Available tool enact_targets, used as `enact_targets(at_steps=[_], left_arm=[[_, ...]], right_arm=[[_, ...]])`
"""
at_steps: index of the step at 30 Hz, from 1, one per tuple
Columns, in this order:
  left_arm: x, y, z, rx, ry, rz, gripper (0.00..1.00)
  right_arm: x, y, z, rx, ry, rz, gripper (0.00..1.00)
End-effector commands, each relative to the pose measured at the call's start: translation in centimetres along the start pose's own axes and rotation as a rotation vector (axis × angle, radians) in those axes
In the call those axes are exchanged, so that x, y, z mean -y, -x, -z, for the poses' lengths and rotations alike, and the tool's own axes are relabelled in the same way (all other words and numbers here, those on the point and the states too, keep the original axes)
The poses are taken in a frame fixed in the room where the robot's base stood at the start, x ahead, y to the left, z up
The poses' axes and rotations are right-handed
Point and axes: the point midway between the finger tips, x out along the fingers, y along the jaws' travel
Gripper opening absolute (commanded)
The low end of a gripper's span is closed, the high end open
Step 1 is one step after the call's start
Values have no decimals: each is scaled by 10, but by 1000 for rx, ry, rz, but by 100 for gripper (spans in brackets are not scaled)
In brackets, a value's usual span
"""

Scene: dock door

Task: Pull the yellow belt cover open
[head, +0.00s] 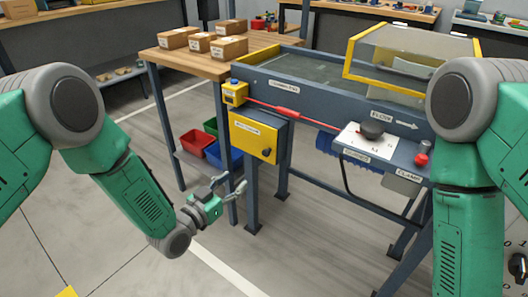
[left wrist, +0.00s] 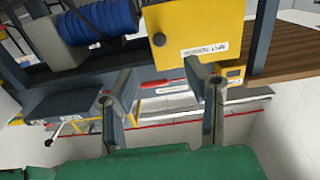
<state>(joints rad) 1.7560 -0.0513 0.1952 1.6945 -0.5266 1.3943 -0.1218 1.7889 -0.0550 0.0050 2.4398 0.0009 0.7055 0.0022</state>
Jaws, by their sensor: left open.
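The yellow belt cover (head: 252,138) is a flat panel with a white label and a dark round knob (head: 266,152) near its lower right. It appears shut against its dark blue-grey box under the conveyor. The left wrist view shows the cover (left wrist: 205,25) upside down with its knob (left wrist: 158,39). My left gripper (head: 232,184) is open and empty, below and left of the cover in the head view. In the left wrist view the open fingers (left wrist: 161,74) point toward the cover without touching it. My right arm shows at the right; its gripper is out of view.
A wooden table (head: 180,62) with boxes stands behind left, with coloured bins (head: 195,142) below. Floor before the conveyor is clear.

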Motion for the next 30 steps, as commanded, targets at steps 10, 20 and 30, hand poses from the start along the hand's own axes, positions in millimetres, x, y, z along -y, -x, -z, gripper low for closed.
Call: enact_targets(at_steps=[10, 20, 30], left_arm=[[0, -42, 4, -38, -11, -10, 42], [2, -110, 4, -37, -7, -9, 42], [1, -142, 8, -33, -6, -8, 42]], right_arm=[[0, -17, -2, 2, -1, -1, 40], [0, -45, -3, 1, 0, 0, 40], [0, -56, -4, 1, 0, 0, 40]])
